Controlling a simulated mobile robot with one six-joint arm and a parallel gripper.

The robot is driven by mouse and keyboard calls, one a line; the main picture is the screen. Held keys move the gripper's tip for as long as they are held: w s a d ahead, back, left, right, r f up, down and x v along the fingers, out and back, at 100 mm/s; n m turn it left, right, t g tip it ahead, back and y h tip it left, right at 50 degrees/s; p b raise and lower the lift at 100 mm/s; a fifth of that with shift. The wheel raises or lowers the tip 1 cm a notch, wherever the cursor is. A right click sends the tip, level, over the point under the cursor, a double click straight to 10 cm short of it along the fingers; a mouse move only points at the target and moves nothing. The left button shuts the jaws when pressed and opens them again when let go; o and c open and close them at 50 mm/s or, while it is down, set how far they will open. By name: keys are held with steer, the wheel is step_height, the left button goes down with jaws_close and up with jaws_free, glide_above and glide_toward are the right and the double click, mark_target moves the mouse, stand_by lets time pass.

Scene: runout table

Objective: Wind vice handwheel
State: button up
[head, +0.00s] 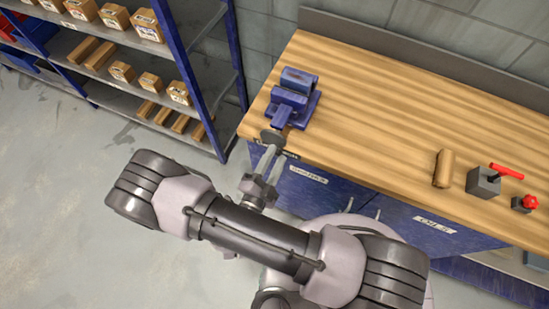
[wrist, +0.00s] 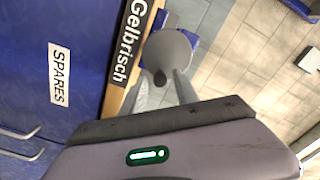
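The blue vice (head: 292,92) sits on the wooden workbench (head: 400,110) near its left end. Its round grey handwheel (head: 272,137) faces the bench's front edge, and the same handwheel fills the upper middle of the wrist view (wrist: 172,48). A dark knob (wrist: 160,78) shows on the wheel's lower part. My gripper (head: 268,156) reaches up to the wheel from the front of the bench. In the wrist view its two pale fingers (wrist: 162,82) stand apart, one on each side of the knob. I see no clear contact; the depth between fingertips and knob is hard to tell.
A wooden block (head: 444,168), a grey box with a red lever (head: 484,183) and a red button (head: 530,202) stand on the bench at right. Shelves with cardboard boxes (head: 146,24) stand at left. Blue cabinet doors (head: 325,190) lie below the bench top. Floor at left is clear.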

steer(key=m+b, duration=0.1)
steer(key=m, duration=0.8)
steer(key=m+b, duration=0.1)
steer(key=m, duration=0.9)
steer(key=shift+m+b, duration=0.3)
steer(key=shift+m, duration=0.1)
jaws_close()
steer(key=n, duration=0.1)
steer(key=r+n+p, duration=0.1)
steer(key=shift+n+p, duration=0.3)
steer(key=shift+a+n, duration=0.1)
steer(key=shift+n, duration=0.4)
